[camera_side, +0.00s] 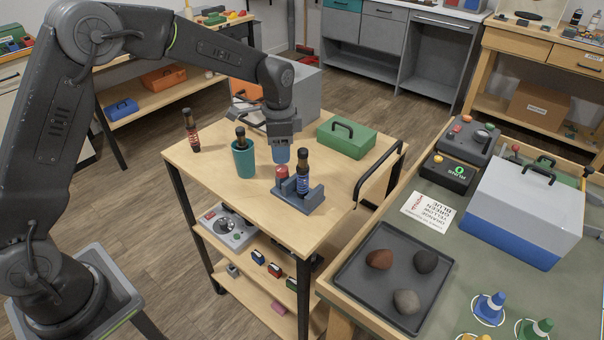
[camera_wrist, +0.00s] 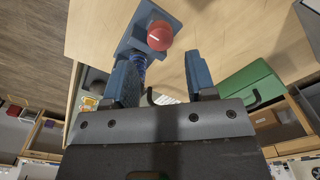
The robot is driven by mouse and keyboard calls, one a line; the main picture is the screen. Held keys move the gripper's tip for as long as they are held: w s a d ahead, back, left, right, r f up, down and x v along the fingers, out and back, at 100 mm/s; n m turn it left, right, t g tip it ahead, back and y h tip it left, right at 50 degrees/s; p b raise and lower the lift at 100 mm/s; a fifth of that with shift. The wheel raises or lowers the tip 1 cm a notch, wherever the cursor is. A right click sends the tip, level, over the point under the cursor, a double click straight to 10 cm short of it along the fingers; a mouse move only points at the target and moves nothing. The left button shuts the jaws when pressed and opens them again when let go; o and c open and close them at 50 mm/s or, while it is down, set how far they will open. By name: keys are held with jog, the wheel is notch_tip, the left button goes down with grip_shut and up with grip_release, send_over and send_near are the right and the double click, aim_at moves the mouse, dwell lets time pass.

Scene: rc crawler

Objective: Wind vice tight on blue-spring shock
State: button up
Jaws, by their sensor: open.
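The blue-grey vice (camera_side: 300,203) stands near the front edge of the wooden cart top. The blue-spring shock (camera_side: 303,180) stands upright in it, black at its top. A red knob (camera_side: 282,172) is on the vice, left of the shock; it also shows in the wrist view (camera_wrist: 160,36). My gripper (camera_side: 281,160) points down, just above and behind the red knob. In the wrist view, the fingers of my gripper (camera_wrist: 163,75) are apart with nothing between them. The left finger partly hides the blue spring (camera_wrist: 138,60). I cannot tell how tightly the vice holds.
A red-spring shock (camera_side: 192,135) stands at the cart's left. A teal cup (camera_side: 243,162) holds another dark-topped shock. A green toolbox (camera_side: 346,138) is behind the vice to the right. A black handle (camera_side: 375,175) edges the cart's right. The front left cart top is clear.

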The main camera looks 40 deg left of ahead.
aim_at(282, 168)
jog(key=shift+f, duration=0.5)
jog(key=shift+f, duration=0.1)
jog(key=shift+f, duration=2.05)
jog(key=c, duration=0.8)
jog(key=shift+m, duration=1.5)
